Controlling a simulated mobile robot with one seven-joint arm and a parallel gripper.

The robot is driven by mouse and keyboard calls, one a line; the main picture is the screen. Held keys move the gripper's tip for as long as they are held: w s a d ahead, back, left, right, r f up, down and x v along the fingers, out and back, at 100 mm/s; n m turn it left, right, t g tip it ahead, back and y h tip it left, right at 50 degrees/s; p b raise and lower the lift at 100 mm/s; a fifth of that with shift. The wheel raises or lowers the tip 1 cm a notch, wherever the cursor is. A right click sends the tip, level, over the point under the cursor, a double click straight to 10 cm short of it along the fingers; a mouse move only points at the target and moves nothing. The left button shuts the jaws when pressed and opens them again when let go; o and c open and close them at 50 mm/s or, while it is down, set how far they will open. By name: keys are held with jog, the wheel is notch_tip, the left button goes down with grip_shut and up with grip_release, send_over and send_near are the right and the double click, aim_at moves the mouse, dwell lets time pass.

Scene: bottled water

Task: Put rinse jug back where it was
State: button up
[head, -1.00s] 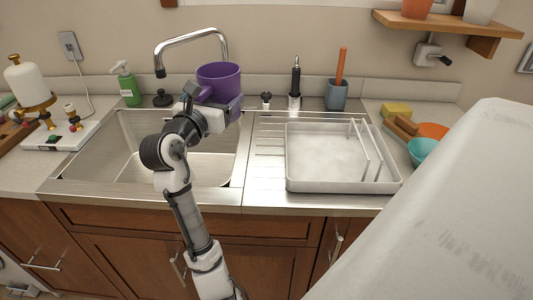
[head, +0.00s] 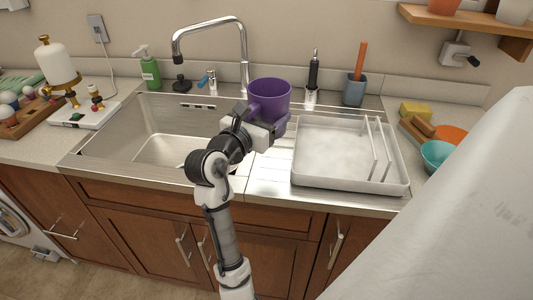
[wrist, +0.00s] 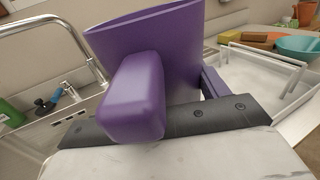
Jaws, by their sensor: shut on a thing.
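The rinse jug is a purple jug (head: 269,95) with a thick handle. In the head view it is held up at the sink's right edge, over the strip between the basin and the white dish tray (head: 330,181). My gripper (head: 262,128) is shut on the jug's handle, which also shows in the wrist view (wrist: 134,97). The jug (wrist: 165,45) looks roughly upright there, slightly tilted in the picture. Its underside and any gap to the counter are hidden behind my gripper.
The steel sink (head: 120,155) lies left, with a chrome faucet (head: 243,60) behind it. A soap bottle (head: 149,72), a black-handled brush (head: 312,75) and a blue-grey holder (head: 354,90) line the back. Bowls (head: 437,155) stand right of the tray. A pale slab blocks the lower right.

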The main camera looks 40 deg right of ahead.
notch_tip(320, 180, down, 12)
jog(key=shift+f, duration=0.1)
dwell(0.4)
jog(key=shift+f, duration=0.1)
jog(key=o, duration=1)
jog(key=shift+r, duration=0.2)
jog(key=b+v, duration=0.2)
jog(key=v, duration=1)
